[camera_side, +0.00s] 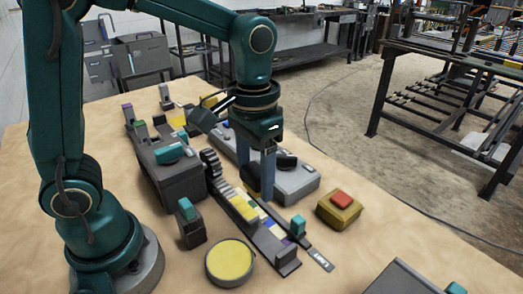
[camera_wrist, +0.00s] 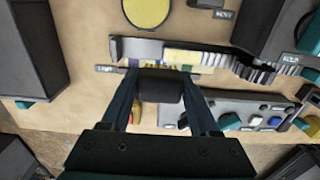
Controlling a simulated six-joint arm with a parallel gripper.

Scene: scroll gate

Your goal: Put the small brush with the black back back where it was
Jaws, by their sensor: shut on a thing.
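The small brush with the black back (camera_wrist: 160,85) is between the two fingers of my gripper (camera_wrist: 158,92) in the wrist view, and the gripper is shut on it. In the side view my gripper (camera_side: 255,180) points down, and the dark brush (camera_side: 252,178) shows partly between the fingers. It is beside the long grey rail (camera_side: 288,262), which carries a yellow and multicoloured strip (camera_side: 245,206). In the wrist view the brush overlaps the near edge of this strip (camera_wrist: 195,57). I cannot tell whether it touches anything below. Its underside is hidden.
A grey panel with knobs (camera_side: 300,185) lies just behind the gripper. A dark toothed piece (camera_side: 212,172) is at the rail's far end. A yellow disc (camera_side: 229,261) and a yellow box with a red top (camera_side: 340,209) stand nearby.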

